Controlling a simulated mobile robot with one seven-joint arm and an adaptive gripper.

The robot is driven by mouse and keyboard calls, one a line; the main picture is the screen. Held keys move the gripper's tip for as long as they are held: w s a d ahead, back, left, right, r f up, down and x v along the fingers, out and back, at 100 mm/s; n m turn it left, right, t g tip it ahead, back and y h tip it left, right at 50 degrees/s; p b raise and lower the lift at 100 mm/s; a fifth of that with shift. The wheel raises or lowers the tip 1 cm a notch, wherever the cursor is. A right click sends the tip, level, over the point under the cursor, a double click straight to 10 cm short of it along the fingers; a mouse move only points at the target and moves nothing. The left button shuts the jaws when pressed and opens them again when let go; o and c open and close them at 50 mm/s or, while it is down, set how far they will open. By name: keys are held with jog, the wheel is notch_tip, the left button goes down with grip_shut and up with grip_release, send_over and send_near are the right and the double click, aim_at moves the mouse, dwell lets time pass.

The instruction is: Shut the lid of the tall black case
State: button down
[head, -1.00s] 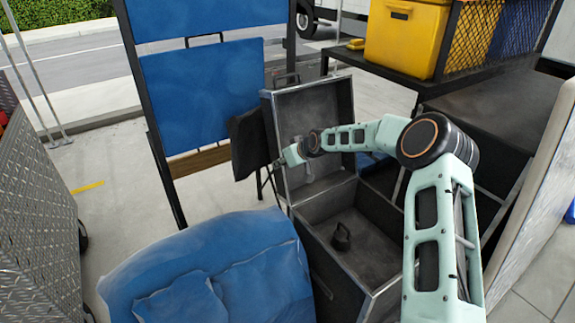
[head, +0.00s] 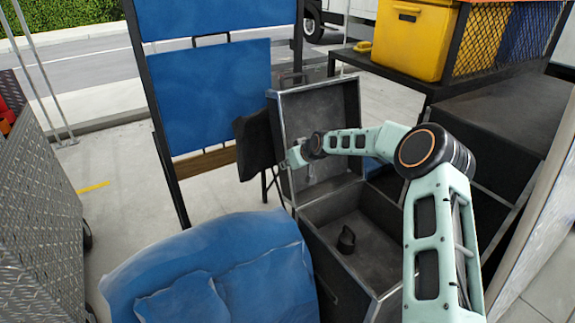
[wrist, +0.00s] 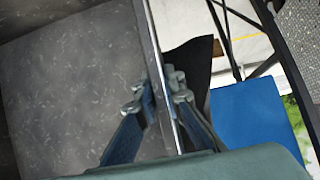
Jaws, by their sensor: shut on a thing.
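The tall black case (head: 340,275) stands open at the centre of the head view, with metal edging and a grey lining. Its lid (head: 325,108) stands upright at the back of the box, and its lined inner face shows. My gripper (head: 287,164) is at the lid's left edge. In the wrist view, my gripper (wrist: 160,100) has one finger on each side of the lid's metal-edged rim (wrist: 158,75), shut on it. The lined face of the lid (wrist: 75,80) fills the left of that view. The fingertips are small and partly hidden in the head view.
A small black object (head: 346,240) lies inside the case. A black flag-like panel (head: 255,145) hangs close to the lid's left edge. Blue padding (head: 220,270) crowds the case's left front. Dark shelving with a yellow bin (head: 415,40) stands at the right.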

aim_at(294, 184)
dwell(0.4)
jog(key=shift+s+d+r, duration=0.15)
jog(key=shift+s+d, duration=0.4)
jog(key=shift+s, duration=0.2)
jog(key=shift+s+d+r, duration=0.15)
jog(key=shift+s+d, duration=0.35)
jog(key=shift+s, duration=0.25)
jog(key=shift+s+d, duration=0.1)
jog(key=shift+s, duration=0.1)
jog(key=shift+s+d, duration=0.1)
jog(key=shift+s, duration=0.05)
jog(key=shift+s+d+r, duration=0.1)
jog(key=shift+s+d, duration=0.4)
jog(key=shift+s, duration=0.25)
jog(key=shift+s+d, duration=0.45)
jog(key=shift+s, duration=0.3)
jog(key=shift+s+d+f, duration=0.15)
jog(key=shift+s+d, duration=0.4)
jog(key=shift+s, duration=0.2)
jog(key=shift+s+d+f, duration=0.1)
jog(key=shift+s+d, duration=0.4)
jog(key=shift+s, duration=0.25)
